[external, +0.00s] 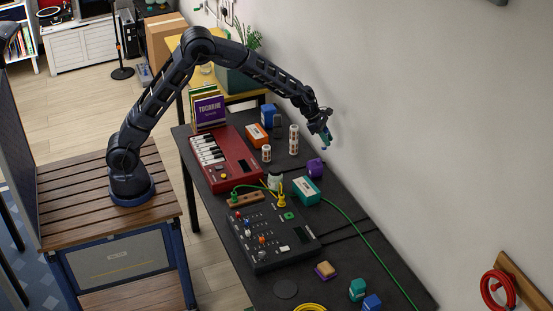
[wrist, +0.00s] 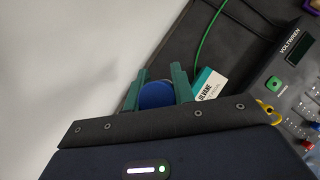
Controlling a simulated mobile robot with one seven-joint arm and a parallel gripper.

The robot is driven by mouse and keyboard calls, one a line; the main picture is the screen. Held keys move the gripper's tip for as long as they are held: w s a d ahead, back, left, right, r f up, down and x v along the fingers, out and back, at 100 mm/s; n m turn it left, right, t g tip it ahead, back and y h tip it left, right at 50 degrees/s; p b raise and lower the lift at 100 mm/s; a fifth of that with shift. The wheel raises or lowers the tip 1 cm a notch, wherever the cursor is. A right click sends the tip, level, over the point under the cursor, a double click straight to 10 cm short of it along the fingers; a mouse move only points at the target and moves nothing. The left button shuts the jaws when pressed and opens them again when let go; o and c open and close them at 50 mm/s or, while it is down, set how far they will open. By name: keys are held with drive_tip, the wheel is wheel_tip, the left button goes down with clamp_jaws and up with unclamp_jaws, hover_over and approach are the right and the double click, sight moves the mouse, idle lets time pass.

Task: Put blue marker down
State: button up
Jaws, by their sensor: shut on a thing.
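My gripper (external: 325,134) is held in the air above the back edge of the dark table, near the wall. In the wrist view its two green fingers (wrist: 156,88) are shut on the blue marker (wrist: 155,96), which shows as a round blue end between them. In the external view the marker is mostly hidden by the fingers, with only a small bluish bit below them. The marker looks clear of the tabletop.
The dark table (external: 355,255) holds a red keyboard (external: 227,172), a black mixer (external: 262,250), a purple object (external: 315,167), a teal-and-white box (external: 306,190) and white-and-brown cylinders (external: 293,140). A green cable (external: 360,230) crosses it. Bare tabletop shows right of the mixer.

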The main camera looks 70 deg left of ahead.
drive_tip(key=f, duration=0.6)
drive_tip(key=d+f, duration=0.1)
drive_tip(key=f, duration=1.3)
drive_tip(key=shift+w+d, duration=0.15)
drive_tip(key=shift+w, duration=0.2)
drive_tip(key=shift+f, duration=0.2)
drive_tip(key=o, duration=1)
drive_tip(key=shift+r, duration=0.1)
